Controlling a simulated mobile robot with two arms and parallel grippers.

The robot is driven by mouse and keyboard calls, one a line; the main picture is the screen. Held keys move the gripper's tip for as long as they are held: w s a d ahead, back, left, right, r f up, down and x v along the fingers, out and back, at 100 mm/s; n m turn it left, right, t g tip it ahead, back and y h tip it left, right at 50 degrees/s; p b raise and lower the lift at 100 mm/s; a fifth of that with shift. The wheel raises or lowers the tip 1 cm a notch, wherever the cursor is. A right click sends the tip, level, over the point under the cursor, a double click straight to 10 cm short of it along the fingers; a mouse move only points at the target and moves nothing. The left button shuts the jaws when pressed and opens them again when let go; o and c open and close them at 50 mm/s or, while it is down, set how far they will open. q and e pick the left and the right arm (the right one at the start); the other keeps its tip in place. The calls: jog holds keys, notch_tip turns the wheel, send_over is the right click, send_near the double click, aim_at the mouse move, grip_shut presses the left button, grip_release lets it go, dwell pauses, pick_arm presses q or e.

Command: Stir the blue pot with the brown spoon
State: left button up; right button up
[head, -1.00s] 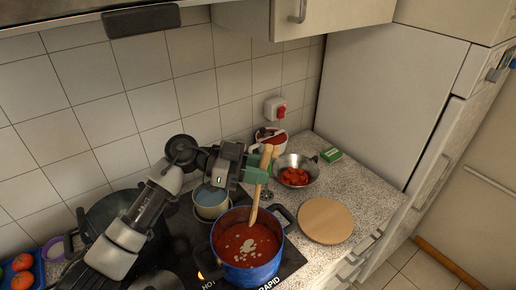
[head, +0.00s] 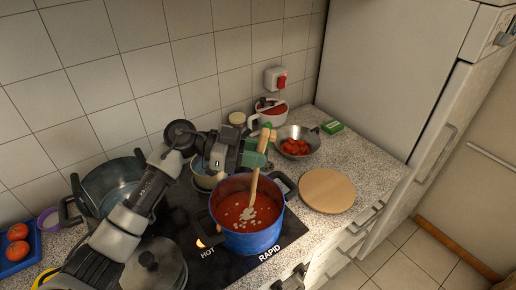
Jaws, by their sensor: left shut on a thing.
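The blue pot (head: 250,243) stands on the black cooktop and holds red sauce (head: 236,214) with pale pieces floating in it. The brown spoon (head: 255,188) is tilted, its lower end in the sauce and its handle top above the rim. My left gripper (head: 262,150) is shut on the brown spoon near the upper handle, above the far side of the pot. The spoon's tip is hidden in the sauce. My right gripper is not in view.
A round wooden board (head: 327,190) and a metal bowl of cut red pieces (head: 296,141) are on the right counter. A white pot (head: 270,117) stands behind. A large dark pot (head: 112,180) and a lidded pot (head: 153,268) are at left. Tomatoes lie on a blue tray (head: 20,262).

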pick_arm(q)
jog(key=f, duration=0.2)
jog(key=f+b, duration=0.1)
jog(key=f, duration=0.1)
jog(key=shift+w+a, duration=0.25)
jog(key=shift+a, duration=0.05)
jog(key=f+b, duration=0.1)
jog(key=f, duration=0.1)
jog(key=f+b, duration=0.1)
jog(key=f, duration=0.1)
jog(key=shift+w+a, duration=0.2)
jog(key=shift+a, duration=0.2)
jog(key=shift+a+f+b, duration=0.15)
jog(key=shift+f+b, duration=0.15)
jog(key=shift+f, duration=0.5)
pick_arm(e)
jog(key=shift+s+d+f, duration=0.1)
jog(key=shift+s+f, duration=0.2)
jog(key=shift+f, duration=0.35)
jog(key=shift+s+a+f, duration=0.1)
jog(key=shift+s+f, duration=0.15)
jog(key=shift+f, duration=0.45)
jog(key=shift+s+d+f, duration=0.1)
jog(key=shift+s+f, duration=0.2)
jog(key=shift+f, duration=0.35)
pick_arm(q)
jog(key=shift+a, duration=0.15)
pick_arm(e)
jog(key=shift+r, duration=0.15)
